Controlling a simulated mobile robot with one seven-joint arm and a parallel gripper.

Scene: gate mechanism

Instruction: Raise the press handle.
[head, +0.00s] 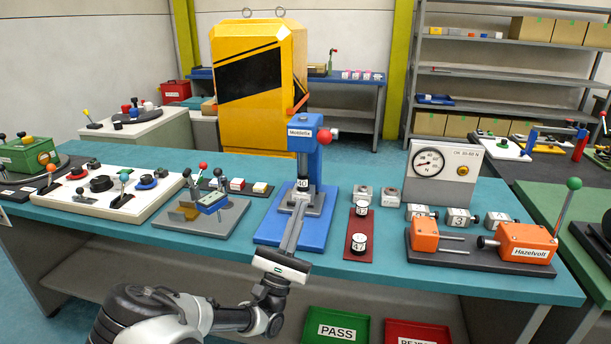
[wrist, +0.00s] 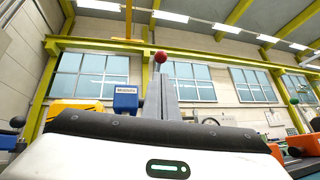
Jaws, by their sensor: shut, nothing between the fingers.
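The blue press (head: 306,150) stands on its blue base plate (head: 280,232) mid-bench, with a name label on its head. Its handle ends in a red knob (head: 324,135) at the right of the head. In the wrist view the red knob (wrist: 160,57) shows just above my fingertips, right of the blue press head (wrist: 125,98). My gripper (head: 300,200) is shut and empty, its fingers reaching over the front of the base plate toward the press. A block marked 40 (head: 303,185) sits under the ram, just beyond my fingertips. I cannot tell whether they touch.
A dark red strip (head: 356,252) with small marked cylinders lies right of the press. Farther right are a gauge box (head: 445,160) and an orange fixture (head: 527,243) with a green-knobbed lever. A grey plate fixture (head: 205,222) stands left. A yellow machine (head: 258,85) stands behind the bench.

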